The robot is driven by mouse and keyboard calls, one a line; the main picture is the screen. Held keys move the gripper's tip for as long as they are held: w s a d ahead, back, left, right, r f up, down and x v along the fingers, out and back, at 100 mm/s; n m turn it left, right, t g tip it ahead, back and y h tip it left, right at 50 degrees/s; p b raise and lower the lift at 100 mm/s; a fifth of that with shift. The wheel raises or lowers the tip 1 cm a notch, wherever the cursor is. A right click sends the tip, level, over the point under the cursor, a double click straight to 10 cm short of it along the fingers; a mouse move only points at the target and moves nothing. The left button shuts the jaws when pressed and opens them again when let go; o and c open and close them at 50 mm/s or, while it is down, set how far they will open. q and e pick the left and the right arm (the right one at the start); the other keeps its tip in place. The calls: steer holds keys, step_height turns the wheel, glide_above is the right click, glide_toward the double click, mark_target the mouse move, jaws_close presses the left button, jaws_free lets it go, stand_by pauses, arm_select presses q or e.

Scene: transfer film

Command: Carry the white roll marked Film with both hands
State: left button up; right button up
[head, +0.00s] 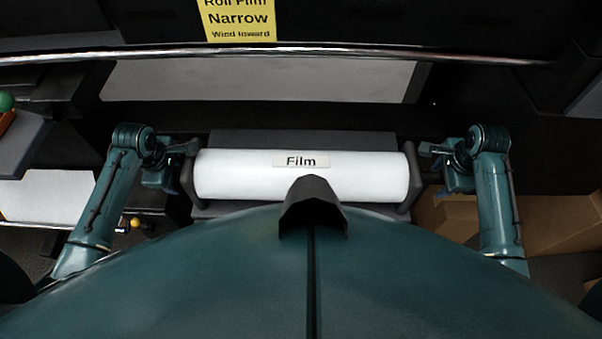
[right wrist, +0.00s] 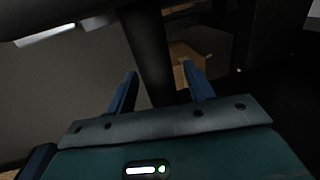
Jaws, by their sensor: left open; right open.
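The white roll (head: 245,180) with a "Film" label lies level across a grey cradle (head: 300,140) in front of my body in the head view. The front middle of the roll is hidden by part of my own body. My left gripper (head: 184,149) is open just off the roll's left end. My right gripper (head: 430,150) is open just off its right end. The right wrist view shows my right gripper's two blue fingers (right wrist: 160,80) apart, with a dark bar (right wrist: 148,50) beyond and between them. I cannot tell whether either gripper touches anything.
A metal rail (head: 300,50) crosses behind the roll, with a yellow "Roll Film Narrow" sign (head: 240,20) above it. Cardboard boxes (head: 450,212) stand at the lower right. A white sheet-like surface (head: 40,195) lies at the left.

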arm_select(q)
jaws_close()
arm_select(e)
jaws_close()
stand_by(1.1)
arm_select(q)
steer(key=shift+w+r, duration=0.25)
steer(key=shift+r, duration=0.05)
arm_select(e)
steer(key=shift+w+r, duration=0.2)
steer(key=shift+r, duration=0.05)
